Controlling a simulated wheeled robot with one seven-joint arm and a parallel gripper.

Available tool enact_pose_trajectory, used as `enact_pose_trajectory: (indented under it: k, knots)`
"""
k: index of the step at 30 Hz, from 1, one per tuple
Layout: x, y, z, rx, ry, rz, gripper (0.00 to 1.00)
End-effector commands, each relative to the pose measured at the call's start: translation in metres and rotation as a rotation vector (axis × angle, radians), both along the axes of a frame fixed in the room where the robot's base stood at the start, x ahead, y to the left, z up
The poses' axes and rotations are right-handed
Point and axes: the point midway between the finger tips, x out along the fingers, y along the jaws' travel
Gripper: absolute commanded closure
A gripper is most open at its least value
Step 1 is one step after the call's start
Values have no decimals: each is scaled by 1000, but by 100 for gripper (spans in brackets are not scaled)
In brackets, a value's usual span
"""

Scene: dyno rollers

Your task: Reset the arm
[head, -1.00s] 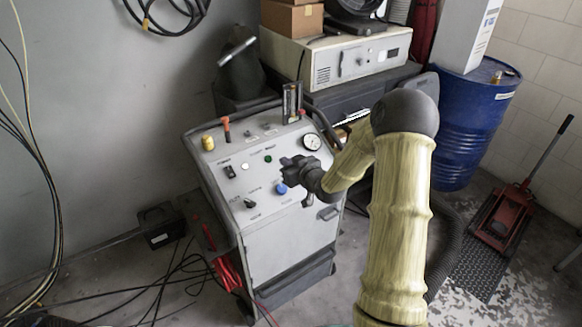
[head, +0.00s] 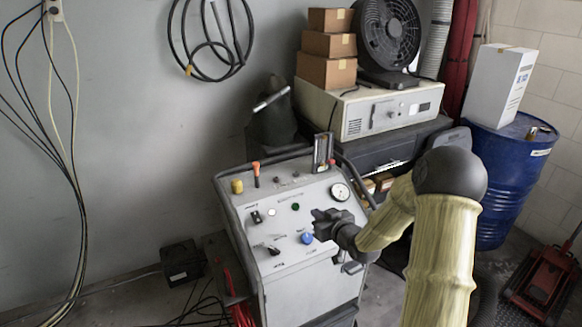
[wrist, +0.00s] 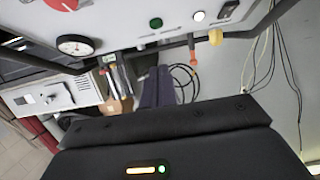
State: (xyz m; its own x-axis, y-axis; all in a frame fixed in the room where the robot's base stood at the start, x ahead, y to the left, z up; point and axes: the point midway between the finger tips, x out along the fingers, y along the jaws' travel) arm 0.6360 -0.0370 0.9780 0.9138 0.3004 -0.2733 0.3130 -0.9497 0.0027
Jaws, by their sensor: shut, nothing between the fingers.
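My arm (head: 445,240), in a yellowish ribbed sleeve with a dark elbow, rises at the right of the head view and bends left. My gripper (head: 318,226) is shut and empty. It hangs over the sloped panel of the grey control cart (head: 262,217), close to the blue knob (head: 307,238); whether it touches the panel cannot be told. In the wrist view the dark gripper body fills the bottom, and its fingers (wrist: 157,88) point up towards the panel edge. The gauge (wrist: 73,45) and green button (wrist: 156,23) show there too.
A white machine (head: 372,112) with boxes (head: 328,45) and a fan (head: 389,35) stands behind the cart. A blue drum (head: 505,185) and red floor jack (head: 541,284) are at the right. Cables (head: 65,150) hang on the left wall.

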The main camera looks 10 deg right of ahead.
Motion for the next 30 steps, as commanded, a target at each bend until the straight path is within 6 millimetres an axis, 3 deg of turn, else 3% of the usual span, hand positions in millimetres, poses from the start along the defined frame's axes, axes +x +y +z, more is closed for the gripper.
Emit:
enact_pose_trajectory:
  k: [5, 11, 17, 24, 27, 30]
  knots:
    - [-10, 6, 6, -44, 76, -8, 100]
    - [-55, 14, 20, -157, 321, -68, 100]
    - [-127, 17, 42, -224, 589, -163, 100]
    - [-233, 28, 73, -209, 895, -260, 100]
    - [-268, 33, 81, -184, 991, -280, 100]
    - [-286, 37, 83, -169, 1043, -288, 100]
